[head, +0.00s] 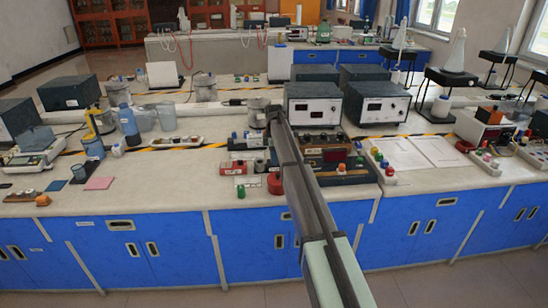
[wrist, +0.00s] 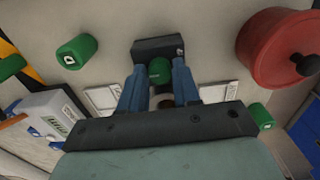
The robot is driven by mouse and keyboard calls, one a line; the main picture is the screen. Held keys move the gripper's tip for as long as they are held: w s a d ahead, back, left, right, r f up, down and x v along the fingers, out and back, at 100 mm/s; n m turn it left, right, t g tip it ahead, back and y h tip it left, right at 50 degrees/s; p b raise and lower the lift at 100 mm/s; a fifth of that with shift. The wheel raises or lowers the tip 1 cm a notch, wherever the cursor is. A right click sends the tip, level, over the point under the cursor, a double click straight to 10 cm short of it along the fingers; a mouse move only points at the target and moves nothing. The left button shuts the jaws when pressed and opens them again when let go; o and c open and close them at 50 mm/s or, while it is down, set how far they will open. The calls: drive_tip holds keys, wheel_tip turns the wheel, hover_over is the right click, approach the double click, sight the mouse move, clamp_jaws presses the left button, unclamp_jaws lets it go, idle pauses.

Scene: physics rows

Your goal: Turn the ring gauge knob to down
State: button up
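A round green knob (wrist: 160,70) sits on a small dark block (wrist: 158,47) at the upper middle of the wrist view. I cannot tell for sure that this is the ring gauge knob, and no pointer mark is readable on it. The two blue fingers of my gripper (wrist: 159,72) stand apart, one on each side of the green knob. I cannot tell whether they touch it. In the head view my arm reaches over the middle of the bench, and its end hides what lies beneath.
A red round object with a black knob (wrist: 272,48) is close on the right in the wrist view. A green block (wrist: 77,51) and a white meter (wrist: 52,122) are on the left. Metering boxes (head: 313,104) stand behind on the bench. Bare bench (head: 150,205) lies front left.

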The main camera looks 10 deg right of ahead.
drive_tip(key=o, duration=0.4)
drive_tip(key=shift+c, duration=0.2)
drive_tip(key=shift+r, duration=0.1)
wheel_tip(320, 180, up, 14)
idle(0.4)
drive_tip(key=shift+f, duration=0.2)
